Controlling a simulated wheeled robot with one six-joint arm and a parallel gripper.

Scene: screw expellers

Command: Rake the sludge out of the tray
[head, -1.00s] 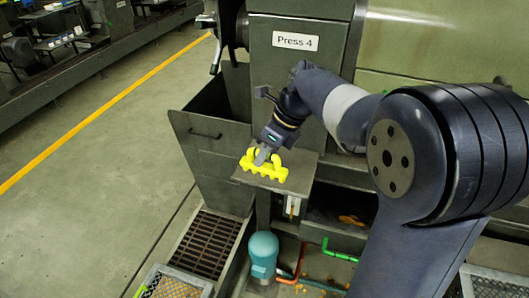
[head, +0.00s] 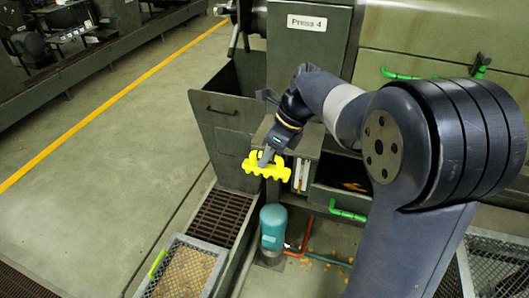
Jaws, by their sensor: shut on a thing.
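A yellow rake (head: 280,171) with a row of blunt teeth hangs in my gripper (head: 266,157) in the head view. My gripper is shut on its handle. The rake is in the air at the front left edge of a small grey shelf (head: 307,139) under the Press 4 sign. A dark open tray (head: 338,198) sits low in the press, to the right of the rake and apart from it. Something small and yellowish shows inside it; my arm and the shadow hide much of its inside, so I cannot tell how much sludge lies there.
A grey open bin (head: 222,115) stands left of the shelf. A teal cylinder (head: 272,228) with pipes stands below the rake. A green handle (head: 348,210) is in front of the tray. A mesh-sided crate (head: 212,251) of yellowish bits is at lower left. The floor at left is clear.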

